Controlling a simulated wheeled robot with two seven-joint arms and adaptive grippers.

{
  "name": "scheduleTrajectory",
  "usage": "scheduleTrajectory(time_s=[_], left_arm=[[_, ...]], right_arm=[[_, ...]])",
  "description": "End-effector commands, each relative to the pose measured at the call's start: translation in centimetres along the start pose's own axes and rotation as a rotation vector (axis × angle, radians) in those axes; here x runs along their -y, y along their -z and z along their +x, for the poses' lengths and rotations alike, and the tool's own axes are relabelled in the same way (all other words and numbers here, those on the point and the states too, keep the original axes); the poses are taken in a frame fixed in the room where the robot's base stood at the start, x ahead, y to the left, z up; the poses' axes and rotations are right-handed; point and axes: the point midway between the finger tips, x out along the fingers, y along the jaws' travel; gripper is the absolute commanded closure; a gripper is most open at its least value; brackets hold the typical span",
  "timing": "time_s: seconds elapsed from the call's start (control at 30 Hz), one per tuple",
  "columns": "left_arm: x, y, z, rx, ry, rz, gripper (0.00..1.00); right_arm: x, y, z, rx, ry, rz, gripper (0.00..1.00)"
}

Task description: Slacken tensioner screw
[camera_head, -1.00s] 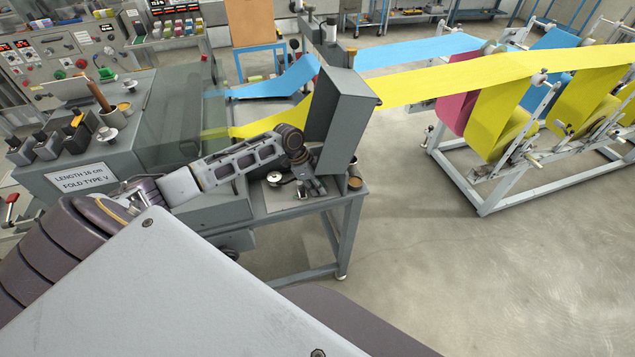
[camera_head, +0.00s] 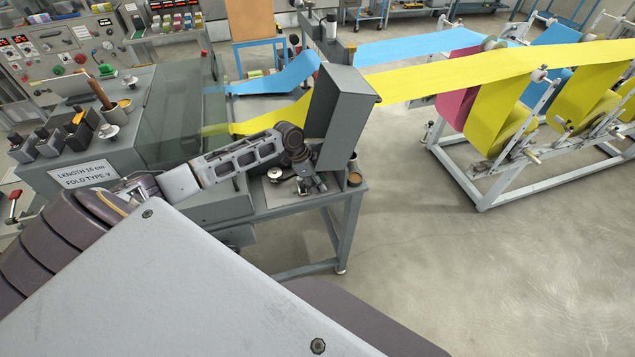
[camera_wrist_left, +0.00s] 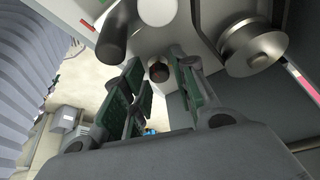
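My left gripper (camera_head: 312,184) is at the end of the arm from the left, above the grey machine table, beside the upright grey housing (camera_head: 341,108). In the left wrist view, its two green-padded fingers (camera_wrist_left: 157,72) are apart, with nothing held between them. A small round brown-and-dark end (camera_wrist_left: 159,70) shows in the gap, near the fingertips. It may be the tensioner screw, but I cannot tell for sure, nor whether a finger touches it. No screw can be made out in the head view. My right gripper is not in view.
In the left wrist view, a metal roller (camera_wrist_left: 250,46) is right of the fingers and a dark cylinder (camera_wrist_left: 121,32) is at upper left. A silver knob (camera_head: 274,174) and a brown cup (camera_head: 355,179) are near the gripper. Yellow web (camera_head: 440,80) runs behind the housing.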

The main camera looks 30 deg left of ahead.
Motion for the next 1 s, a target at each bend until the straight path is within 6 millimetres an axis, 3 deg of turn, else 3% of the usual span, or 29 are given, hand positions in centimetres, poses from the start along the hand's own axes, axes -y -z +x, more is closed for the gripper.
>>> scheduleTrajectory(time_s=[0.47,1.0], left_arm=[[0.0,-0.1,-1.1,0.002,-0.001,-0.001,0.72],[0.0,-0.1,-7.9,0.003,0.000,0.000,0.72]], right_arm=[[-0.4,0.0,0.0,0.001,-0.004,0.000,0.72],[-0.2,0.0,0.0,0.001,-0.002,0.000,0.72]])
